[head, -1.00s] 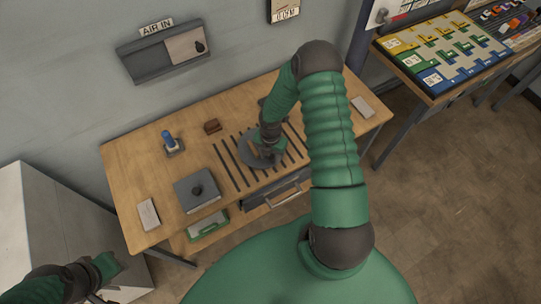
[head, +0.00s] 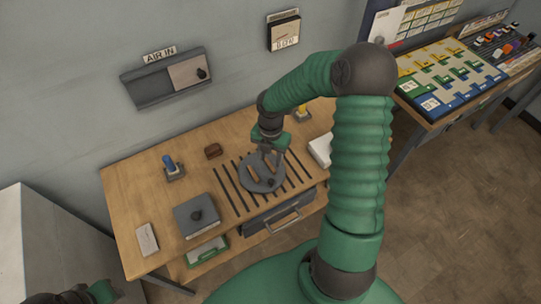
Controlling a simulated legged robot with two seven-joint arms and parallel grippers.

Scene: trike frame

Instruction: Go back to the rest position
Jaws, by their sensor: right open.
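My right arm reaches over the wooden workbench (head: 130,190). Its gripper (head: 268,156) is open, just above and behind a round grey disc (head: 262,184). The disc lies on the dark slats of the bench, and small brown pieces (head: 253,173) show on it. No held object shows in the jaws. Of my left arm only a small part (head: 103,291) shows at the bottom left edge. Its jaws cannot be made out.
On the bench are a grey box with a black knob (head: 196,214), a blue-topped item (head: 171,168), a brown block (head: 213,151) and a white card (head: 147,239). A drawer (head: 283,216) is below. Another table with coloured trays (head: 450,75) stands at the right.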

